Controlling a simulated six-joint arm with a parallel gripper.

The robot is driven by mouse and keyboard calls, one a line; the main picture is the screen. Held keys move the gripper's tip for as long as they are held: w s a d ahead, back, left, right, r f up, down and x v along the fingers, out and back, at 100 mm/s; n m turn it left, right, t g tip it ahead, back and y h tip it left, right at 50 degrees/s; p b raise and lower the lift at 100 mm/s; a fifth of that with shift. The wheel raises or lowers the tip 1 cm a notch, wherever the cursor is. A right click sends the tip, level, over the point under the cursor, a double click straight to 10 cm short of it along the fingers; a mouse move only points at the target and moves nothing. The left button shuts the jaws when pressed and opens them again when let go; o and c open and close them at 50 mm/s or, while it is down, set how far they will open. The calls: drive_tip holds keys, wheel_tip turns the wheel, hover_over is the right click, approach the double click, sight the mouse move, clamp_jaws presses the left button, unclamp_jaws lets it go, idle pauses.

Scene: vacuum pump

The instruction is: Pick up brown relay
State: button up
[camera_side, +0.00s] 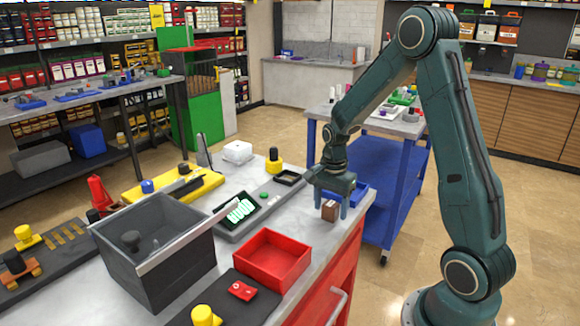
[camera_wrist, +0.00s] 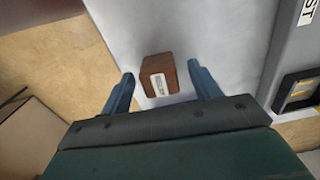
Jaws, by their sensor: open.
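The brown relay (camera_side: 329,210) is a small brown block standing on the grey worktop near its right edge. In the wrist view the relay (camera_wrist: 155,68) shows a white label on one side and lies between my two fingers, a little beyond their tips. My gripper (camera_side: 333,202) is above and around the relay in the side view, with its blue fingers pointing down. In the wrist view my gripper (camera_wrist: 161,80) is open, with a gap on both sides of the relay. Whether the fingers reach fully down beside it is hard to tell.
A red tray (camera_side: 272,262) and a dark grey bin (camera_side: 150,250) stand on the worktop to the left. A grey device with a green display (camera_side: 240,210) lies nearby. A blue cart (camera_side: 385,175) stands behind. The worktop's edge is close to the relay.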

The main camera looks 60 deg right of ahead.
sight(331, 203)
drive_tip(key=c, duration=1.1)
drive_tip(key=shift+r, duration=0.2)
wheel_tip(331, 203, up, 20)
drive_tip(key=shift+f, duration=0.15)
idle(0.6)
